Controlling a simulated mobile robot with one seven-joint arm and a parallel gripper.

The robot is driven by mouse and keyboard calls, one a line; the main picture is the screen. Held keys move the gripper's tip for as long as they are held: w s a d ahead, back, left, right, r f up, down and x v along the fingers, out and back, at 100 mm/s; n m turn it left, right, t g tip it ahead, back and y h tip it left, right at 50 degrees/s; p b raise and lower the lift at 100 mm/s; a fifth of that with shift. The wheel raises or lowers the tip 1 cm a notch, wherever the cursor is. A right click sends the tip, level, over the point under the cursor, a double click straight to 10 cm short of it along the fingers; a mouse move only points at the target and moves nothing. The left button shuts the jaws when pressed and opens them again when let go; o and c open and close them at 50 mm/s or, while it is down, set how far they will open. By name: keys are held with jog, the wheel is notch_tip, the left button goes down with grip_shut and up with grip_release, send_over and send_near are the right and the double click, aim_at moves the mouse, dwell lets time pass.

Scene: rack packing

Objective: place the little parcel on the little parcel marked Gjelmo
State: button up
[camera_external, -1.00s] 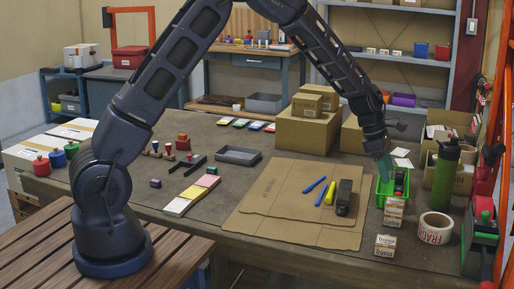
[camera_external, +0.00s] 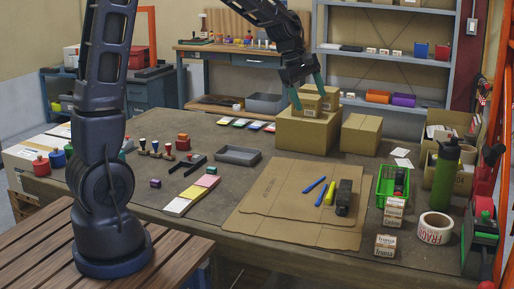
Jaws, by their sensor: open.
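Two little brown cardboard parcels sit on top of a larger cardboard box (camera_external: 300,133) at the back of the table. The front little parcel (camera_external: 311,106) is partly covered by my gripper; the other little parcel (camera_external: 329,98) is just behind it to the right. My gripper (camera_external: 308,90) is open, its teal fingers pointing down over these parcels. I cannot tell whether the fingers touch them. I cannot read the name Gjelmo on any parcel.
Another cardboard box (camera_external: 361,134) stands right of the large one. A green basket (camera_external: 384,186), a tape roll (camera_external: 435,228) and a green bottle (camera_external: 445,180) are at the right. Flat cardboard (camera_external: 265,205) with pens lies mid-table. A grey tray (camera_external: 237,155) is left of it.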

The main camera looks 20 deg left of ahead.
jog(key=s+a+r+m+t+y, duration=0.1)
jog(key=s+a+r+m, duration=0.35)
jog(key=s+a, duration=0.65)
jog(key=s+a+r+m+t+y, duration=0.1)
jog(key=s+a+r+m, duration=0.35)
jog(key=a, duration=0.95)
jog(key=s+a+f+m+y, duration=0.1)
jog(key=s+a+m, duration=0.1)
jog(key=s+a, duration=0.5)
jog(key=s, duration=0.5)
jog(key=shift+a+f+t+y, duration=0.15)
jog(key=shift+f+t+y, duration=0.15)
jog(key=shift+t+y, duration=0.1)
